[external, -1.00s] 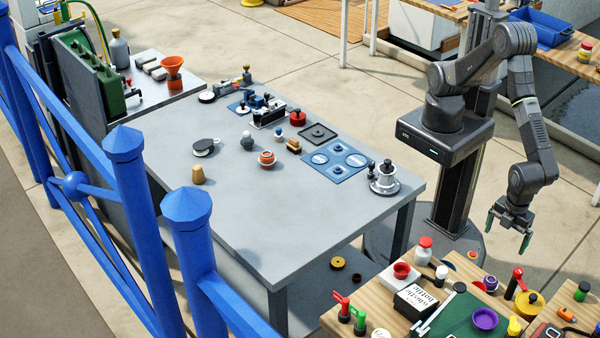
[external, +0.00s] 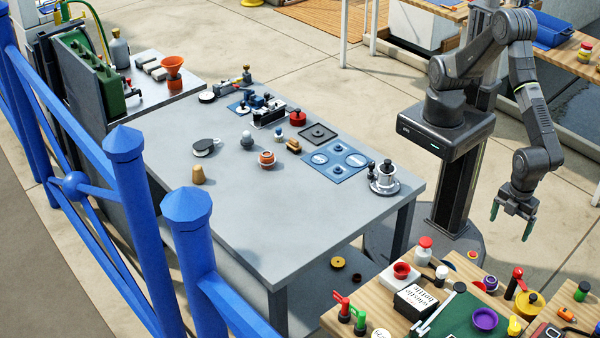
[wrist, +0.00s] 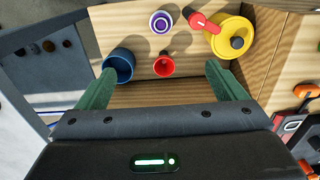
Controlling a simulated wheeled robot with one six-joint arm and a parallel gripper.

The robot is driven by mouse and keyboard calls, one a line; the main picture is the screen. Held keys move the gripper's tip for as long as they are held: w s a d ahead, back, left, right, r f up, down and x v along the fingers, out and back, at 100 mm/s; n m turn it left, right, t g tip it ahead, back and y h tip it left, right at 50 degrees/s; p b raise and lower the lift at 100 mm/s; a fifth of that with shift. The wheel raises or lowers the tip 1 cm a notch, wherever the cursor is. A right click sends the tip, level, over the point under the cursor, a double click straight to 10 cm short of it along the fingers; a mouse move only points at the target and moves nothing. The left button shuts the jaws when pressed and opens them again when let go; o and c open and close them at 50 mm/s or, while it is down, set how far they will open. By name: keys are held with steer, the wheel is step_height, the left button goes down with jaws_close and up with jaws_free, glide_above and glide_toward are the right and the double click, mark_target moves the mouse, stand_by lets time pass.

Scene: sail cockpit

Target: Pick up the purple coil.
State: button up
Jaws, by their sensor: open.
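My gripper (external: 512,218) is open and empty, held in the air above the far edge of the wooden bench. In the wrist view its green fingers (wrist: 160,75) are spread wide. A small round purple-and-white thing (wrist: 161,22), like a coil, lies on the wood beyond the fingertips. It also shows in the external view (external: 490,283), below and left of the gripper. A larger purple ring or dish (external: 485,319) lies on the green mat. I cannot tell for sure which of the two is the purple coil. Neither touches my gripper.
The grey table (external: 240,225) has much free room.

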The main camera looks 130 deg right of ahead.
steer(key=c, duration=0.3)
steer(key=n+t+y+b, duration=0.2)
steer(key=n+t+b, duration=0.25)
steer(key=b, duration=2.05)
glide_toward(492, 277)
steer(key=shift+n+g, duration=0.25)
steer(key=shift+n, duration=0.2)
steer(key=b+x, duration=0.1)
steer(key=x, duration=1)
steer(key=shift+w+f, duration=0.1)
steer(key=shift+w, duration=0.15)
steer(key=c, duration=1)
